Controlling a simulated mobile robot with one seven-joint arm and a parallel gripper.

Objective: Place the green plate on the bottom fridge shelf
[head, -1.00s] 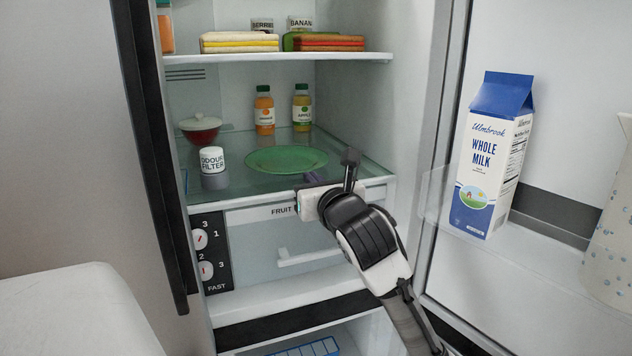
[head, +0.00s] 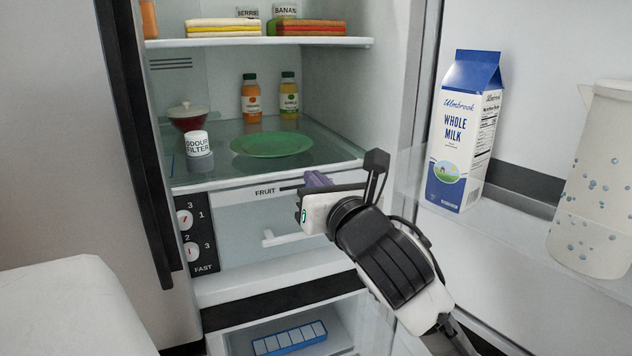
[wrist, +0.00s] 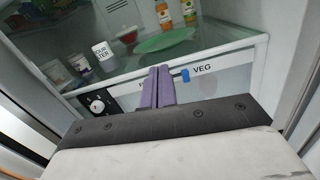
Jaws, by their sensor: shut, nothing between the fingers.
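The green plate (head: 271,144) lies flat on the glass bottom shelf (head: 222,172) of the fridge, above the fruit drawer. The plate also shows in the wrist view (wrist: 165,41). My gripper (head: 318,180) is in front of the shelf's front edge, to the lower right of the plate and apart from it. In the wrist view its purple fingers (wrist: 157,88) are together with nothing between them. The plate is fully visible in the head view.
An odour filter (head: 198,144), a red bowl (head: 187,120) and two juice bottles (head: 252,98) share the shelf with the plate. The open door at right holds a milk carton (head: 464,135) and a spotted jug (head: 597,180). A blue tray (head: 290,339) sits in the lower compartment.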

